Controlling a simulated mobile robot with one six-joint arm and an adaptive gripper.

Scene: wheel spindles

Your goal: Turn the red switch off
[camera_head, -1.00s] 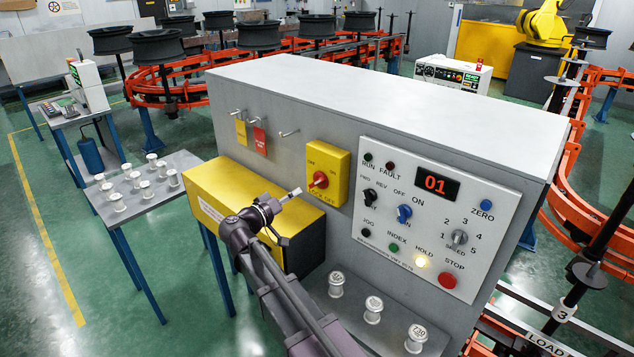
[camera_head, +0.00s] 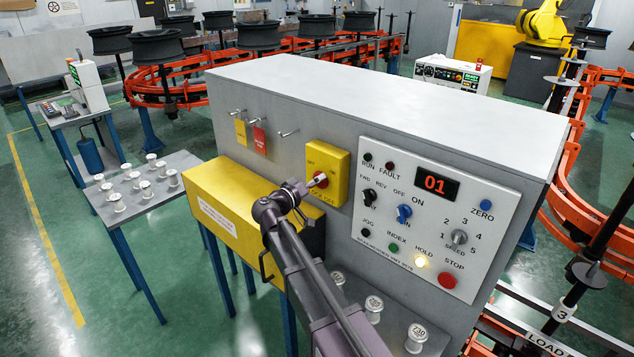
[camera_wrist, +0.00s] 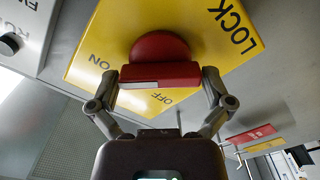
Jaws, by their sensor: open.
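The red switch (camera_wrist: 160,62) is a rotary knob with a raised bar on a yellow plate (camera_wrist: 100,45) marked ON, OFF and LOCK in the wrist view. In the head view the yellow plate (camera_head: 337,160) is on the cabinet front, and the red switch (camera_head: 321,179) is partly hidden behind my gripper (camera_head: 318,181). In the wrist view my gripper (camera_wrist: 160,82) is open, with one finger on each side of the knob's bar. I cannot tell whether the fingers touch it.
A control panel (camera_head: 430,215) with a lit 01 display and several knobs is right of the yellow plate. A yellow box (camera_head: 225,215) stands below left. Tags (camera_head: 260,140) hang on hooks to the left.

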